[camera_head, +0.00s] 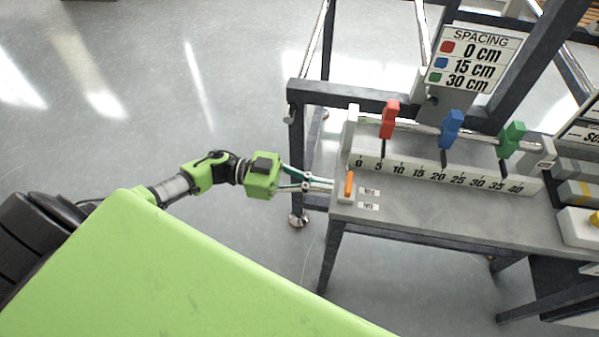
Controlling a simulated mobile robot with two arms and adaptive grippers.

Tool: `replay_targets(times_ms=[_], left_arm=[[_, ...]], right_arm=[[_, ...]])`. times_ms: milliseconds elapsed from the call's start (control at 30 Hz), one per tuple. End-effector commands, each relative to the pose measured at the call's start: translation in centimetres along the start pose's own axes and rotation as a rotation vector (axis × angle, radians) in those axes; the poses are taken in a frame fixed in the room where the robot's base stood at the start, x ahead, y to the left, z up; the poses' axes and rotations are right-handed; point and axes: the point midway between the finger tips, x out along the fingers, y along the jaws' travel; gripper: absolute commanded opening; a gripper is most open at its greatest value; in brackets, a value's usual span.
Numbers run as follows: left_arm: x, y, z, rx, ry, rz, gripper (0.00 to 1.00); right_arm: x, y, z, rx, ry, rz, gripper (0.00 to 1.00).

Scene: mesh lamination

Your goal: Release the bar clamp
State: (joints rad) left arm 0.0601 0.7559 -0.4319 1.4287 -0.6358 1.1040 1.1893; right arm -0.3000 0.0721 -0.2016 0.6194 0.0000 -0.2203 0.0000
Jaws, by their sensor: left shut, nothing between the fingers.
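My right gripper is not in view.
A ruler (430,175) marked 0 to 40 runs along the bench (440,215). Red (389,118), blue (451,128) and green (513,138) blocks sit on a rail behind it. A spacing sign (472,60) stands above. A yellow-topped white box (577,226) is at right. Floor left is clear.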

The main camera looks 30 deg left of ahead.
Motion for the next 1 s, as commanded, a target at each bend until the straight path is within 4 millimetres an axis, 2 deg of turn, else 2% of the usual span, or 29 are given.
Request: replay_targets(times_ms=[100, 233, 633, 1000], left_arm=[[1.4, -0.1, -0.2, 0.000, 0.001, -0.001, 0.00], [2.1, -0.1, -0.1, -0.001, 0.001, -0.001, 0.00], [2.2, 0.0, 0.0, 0.000, -0.001, -0.002, 0.00], [2.5, 0.2, -0.1, 0.000, 0.000, -0.059, 0.00]], right_arm=[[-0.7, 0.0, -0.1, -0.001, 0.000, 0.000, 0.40], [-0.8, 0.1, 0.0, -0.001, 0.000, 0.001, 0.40], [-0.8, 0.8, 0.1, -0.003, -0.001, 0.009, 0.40], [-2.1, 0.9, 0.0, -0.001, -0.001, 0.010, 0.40]])
